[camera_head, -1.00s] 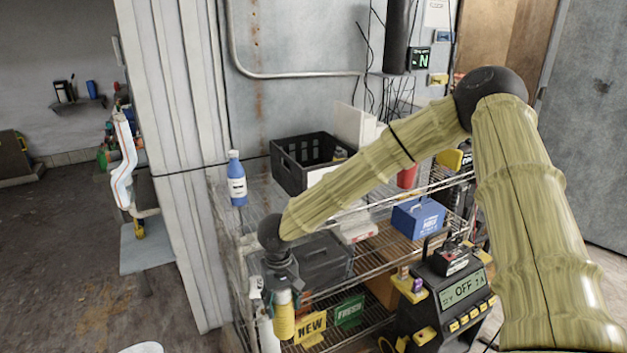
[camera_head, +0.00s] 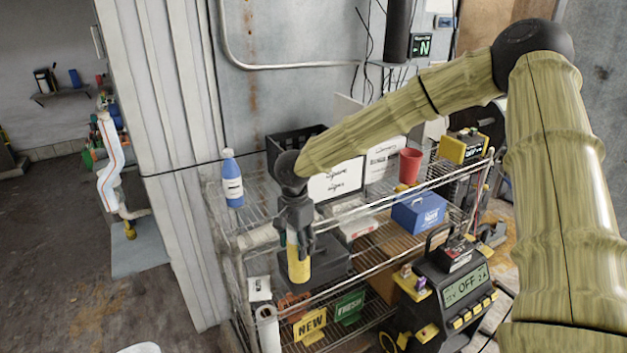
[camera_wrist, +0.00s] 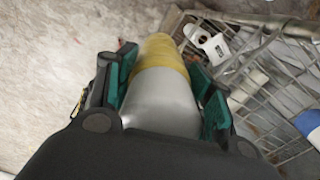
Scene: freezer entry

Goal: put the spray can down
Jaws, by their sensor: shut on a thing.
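The spray can (camera_head: 298,264) is yellow at its lower end and hangs upright from my gripper (camera_head: 297,236), in front of the wire shelf unit in the head view. In the wrist view, the can (camera_wrist: 162,95) shows a silver body and a yellow end between the green-padded fingers of my gripper (camera_wrist: 165,85). The fingers are shut on it. The can is in the air and appears to be in front of the shelf's edge; its exact distance from the shelf is hard to tell.
The wire shelf (camera_head: 238,240) holds a blue bottle (camera_head: 232,180) at its left corner, a black crate (camera_head: 283,143), white boxes and a red cup (camera_head: 410,165). Lower tiers hold a blue box (camera_head: 419,213) and yellow and green signs. A charger (camera_head: 447,290) stands at the right.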

